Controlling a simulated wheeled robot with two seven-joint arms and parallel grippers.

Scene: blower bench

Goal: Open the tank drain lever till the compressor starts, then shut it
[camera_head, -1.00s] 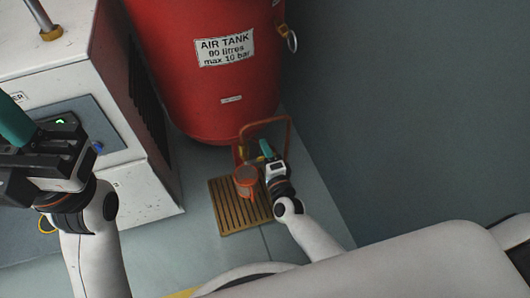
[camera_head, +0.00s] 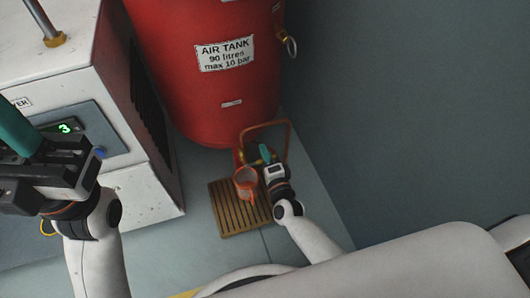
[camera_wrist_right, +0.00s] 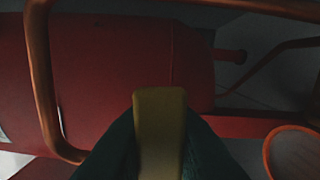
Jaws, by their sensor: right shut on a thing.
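The red air tank (camera_head: 215,100) stands at the top middle of the head view, with a white label on its front. My right gripper (camera_head: 266,156) is low by the tank's base, beside the copper pipe loop (camera_head: 289,140). In the right wrist view its dark green fingers are shut on a yellow-brown lever (camera_wrist_right: 158,130), the drain lever. The lever's far end and valve are hidden in the head view. My left gripper (camera_head: 40,150) is at the left edge, in front of the dryer cabinet; its fingertips are not clear.
An orange cup (camera_head: 246,181) stands over a wooden slatted grate (camera_head: 229,213) just left of my right gripper. The white cabinet (camera_head: 140,185) has a panel with a green lit digit (camera_head: 65,128). A grey wall (camera_head: 400,110) is on the right.

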